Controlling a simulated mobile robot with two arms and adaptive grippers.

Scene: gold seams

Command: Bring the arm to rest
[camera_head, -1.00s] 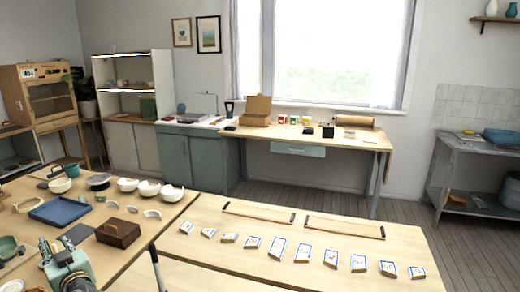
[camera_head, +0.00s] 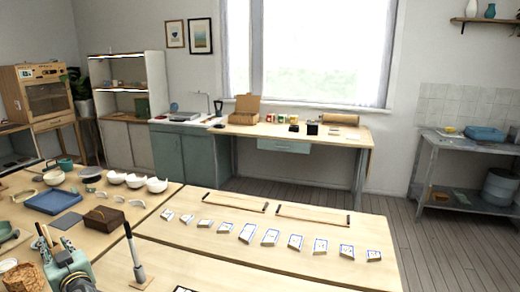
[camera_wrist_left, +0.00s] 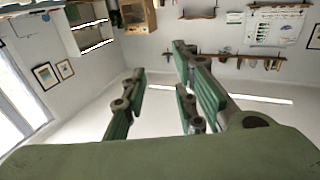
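My left gripper (camera_head: 52,243) shows at the bottom left of the head view, raised in front of the near table's left part. In the left wrist view its two green-padded fingers (camera_wrist_left: 160,72) stand apart with nothing between them. That view looks past the fingers at a pale ceiling or wall, with shelves and pictures around it, so the gripper points away from the tabletop. My right gripper is not in view.
The near worktable (camera_head: 215,262) holds a row of blue-edged shards (camera_head: 271,237), white bowls (camera_head: 157,185), a blue tray (camera_head: 53,202), a wooden box (camera_head: 103,219) and an upright dark-handled tool (camera_head: 132,250). Open floor (camera_head: 440,240) lies to the right.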

